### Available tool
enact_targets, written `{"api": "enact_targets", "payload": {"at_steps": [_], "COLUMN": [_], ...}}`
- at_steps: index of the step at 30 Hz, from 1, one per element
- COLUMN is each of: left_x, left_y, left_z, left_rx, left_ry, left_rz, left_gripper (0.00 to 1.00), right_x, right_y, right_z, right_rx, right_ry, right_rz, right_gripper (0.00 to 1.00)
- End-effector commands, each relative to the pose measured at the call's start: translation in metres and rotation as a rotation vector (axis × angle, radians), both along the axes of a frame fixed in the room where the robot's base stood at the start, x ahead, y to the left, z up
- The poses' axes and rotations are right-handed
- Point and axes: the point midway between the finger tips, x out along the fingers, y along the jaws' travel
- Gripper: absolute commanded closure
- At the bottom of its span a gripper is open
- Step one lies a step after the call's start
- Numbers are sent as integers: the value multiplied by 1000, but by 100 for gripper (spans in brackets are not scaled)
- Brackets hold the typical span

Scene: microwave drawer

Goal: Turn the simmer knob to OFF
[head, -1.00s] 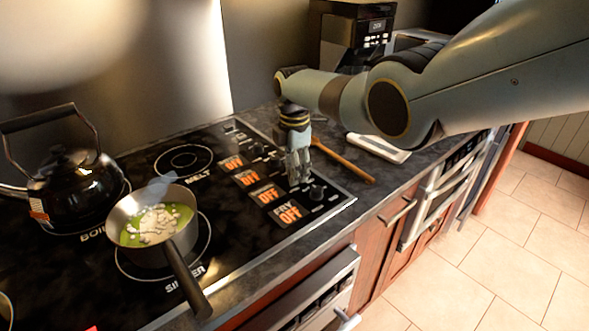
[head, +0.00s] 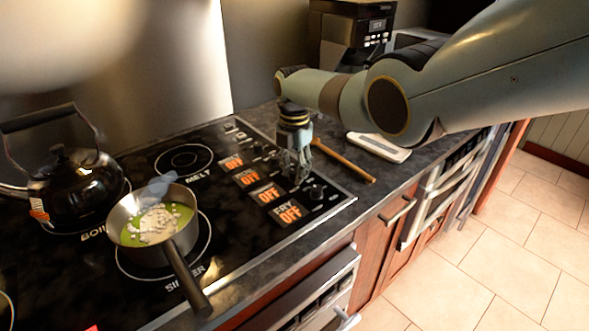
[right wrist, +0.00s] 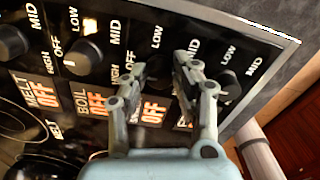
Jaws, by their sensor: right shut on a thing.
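My right gripper (head: 296,178) points down over the stove's control strip and is shut on the simmer knob, in the row between the boil knob (right wrist: 82,57) and the fry knob (head: 317,191). In the right wrist view its two fingers (right wrist: 160,82) stand on either side of that knob, which is mostly hidden between them. The simmer display (head: 265,195) beside it glows orange and reads OFF. The other displays, such as the fry display (head: 287,212), also read OFF. My left gripper is not in view.
A saucepan (head: 128,238) with green food stands on the simmer burner, its handle toward the front. A black kettle (head: 78,190) stands at the left. A wooden spoon (head: 345,161) and a white object (head: 379,147) lie on the counter (head: 341,213) right of the stove.

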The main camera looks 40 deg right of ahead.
Motion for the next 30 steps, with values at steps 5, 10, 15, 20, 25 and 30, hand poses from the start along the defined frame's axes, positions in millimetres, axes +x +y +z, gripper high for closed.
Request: {"api": "enact_targets", "payload": {"at_steps": [5, 10, 15, 20, 25, 30], "left_x": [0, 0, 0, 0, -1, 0], "left_y": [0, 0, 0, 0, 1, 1], "left_z": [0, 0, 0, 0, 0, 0], "left_rx": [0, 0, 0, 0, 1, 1], "left_ry": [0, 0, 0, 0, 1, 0], "left_rz": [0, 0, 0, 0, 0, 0], "left_gripper": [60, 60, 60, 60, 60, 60], "right_x": [1, 1, 1, 0, 1, 1], "right_y": [1, 1, 0, 0, 0, 0], "right_z": [1, 1, 1, 0, 6, 28], "right_rx": [1, 1, 0, 0, -1, 0], "right_ry": [-3, -3, -1, -1, -1, -4], "right_rz": [2, 1, 0, 0, 0, 0], "right_gripper": [100, 65, 49, 49, 49, 49]}}
